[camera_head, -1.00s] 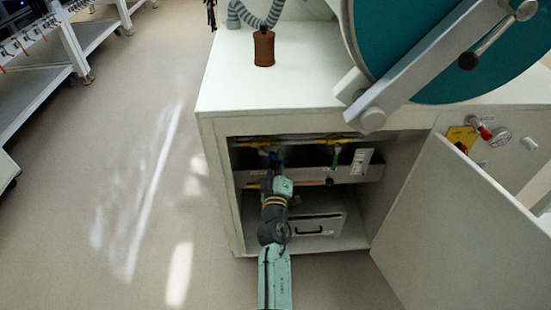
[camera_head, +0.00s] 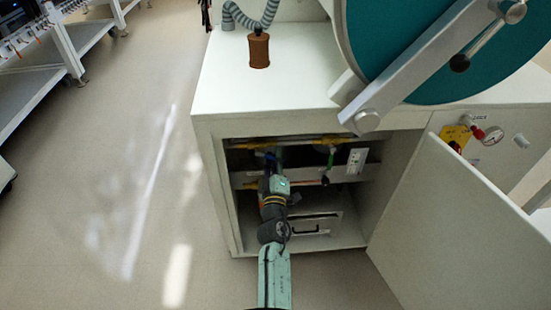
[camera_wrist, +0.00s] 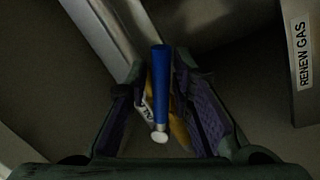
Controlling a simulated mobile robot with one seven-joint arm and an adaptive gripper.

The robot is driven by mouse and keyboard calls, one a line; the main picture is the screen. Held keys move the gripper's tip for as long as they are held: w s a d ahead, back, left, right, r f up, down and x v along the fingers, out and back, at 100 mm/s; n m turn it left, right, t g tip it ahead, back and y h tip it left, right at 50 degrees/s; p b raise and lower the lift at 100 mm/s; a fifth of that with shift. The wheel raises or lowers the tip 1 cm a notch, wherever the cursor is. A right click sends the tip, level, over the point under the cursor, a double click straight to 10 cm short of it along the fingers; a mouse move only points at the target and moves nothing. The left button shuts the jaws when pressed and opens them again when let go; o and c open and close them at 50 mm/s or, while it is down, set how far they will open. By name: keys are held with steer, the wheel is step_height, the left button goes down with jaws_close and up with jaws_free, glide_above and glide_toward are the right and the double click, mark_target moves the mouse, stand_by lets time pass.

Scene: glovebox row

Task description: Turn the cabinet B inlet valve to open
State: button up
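A blue valve handle (camera_wrist: 160,85) with a pale round end shows in the middle of the wrist view. My gripper (camera_wrist: 162,105) is open, with one purple-padded finger on each side of the handle and dark gaps between. A white tag (camera_wrist: 147,112) with small lettering hangs beside the handle, partly hidden. Yellow fitting (camera_wrist: 180,130) shows behind it. In the head view my gripper (camera_head: 270,163) is inside the open lower cabinet (camera_head: 216,180), under the yellow pipe (camera_head: 300,140), and mostly hides the handle. I cannot read which cabinet the valve belongs to.
A green handle (camera_head: 331,157) hangs to the right of my gripper, near a white label plate (camera_head: 356,161). The cabinet door (camera_head: 455,235) stands open at right. A drawer-like box (camera_head: 318,224) sits below.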

steer(key=shift+o, duration=0.8)
steer(key=s+f, duration=0.1)
steer(key=s, duration=0.6)
steer(key=shift+s+a+f, duration=0.2)
steer(key=shift+a, duration=0.15)
steer(key=shift+c, duration=0.4)
